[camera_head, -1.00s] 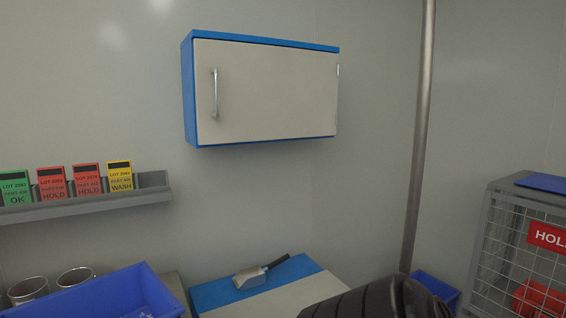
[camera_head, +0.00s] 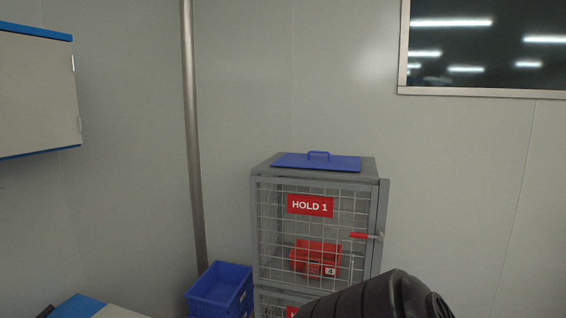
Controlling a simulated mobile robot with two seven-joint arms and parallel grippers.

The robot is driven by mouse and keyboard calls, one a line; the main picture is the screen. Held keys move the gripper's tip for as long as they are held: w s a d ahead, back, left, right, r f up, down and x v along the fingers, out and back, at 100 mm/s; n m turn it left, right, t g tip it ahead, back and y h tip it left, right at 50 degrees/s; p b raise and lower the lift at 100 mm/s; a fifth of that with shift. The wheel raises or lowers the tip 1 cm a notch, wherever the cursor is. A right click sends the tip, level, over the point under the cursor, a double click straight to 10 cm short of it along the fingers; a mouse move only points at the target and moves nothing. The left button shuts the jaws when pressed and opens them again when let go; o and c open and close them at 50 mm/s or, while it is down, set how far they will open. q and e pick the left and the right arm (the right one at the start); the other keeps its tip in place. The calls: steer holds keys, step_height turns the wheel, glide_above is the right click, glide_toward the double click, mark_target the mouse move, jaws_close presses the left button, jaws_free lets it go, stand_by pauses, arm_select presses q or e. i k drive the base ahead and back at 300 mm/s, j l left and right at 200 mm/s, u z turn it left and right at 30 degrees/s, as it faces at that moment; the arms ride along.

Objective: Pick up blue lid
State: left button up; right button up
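The blue lid (camera_head: 317,162) is a flat rectangular plate with a raised blue handle at its middle. It lies on top of the grey wire-mesh cage (camera_head: 366,169). A black part of my own arm shows at the bottom, in front of the cage's lower right. Neither of my grippers shows, so their fingers and state are hidden.
The cage door has a red HOLD 1 sign (camera_head: 310,206) and a red latch handle (camera_head: 358,236). A red bin (camera_head: 315,256) sits inside. Blue crates (camera_head: 217,289) stand left of the cage. A vertical pipe (camera_head: 192,140) and a wall cabinet (camera_head: 38,95) are further left.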

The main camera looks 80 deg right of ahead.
mark_target(328, 162)
steer(key=z, duration=2.75)
steer(key=i+j+z, duration=0.1)
steer(key=i, duration=0.15)
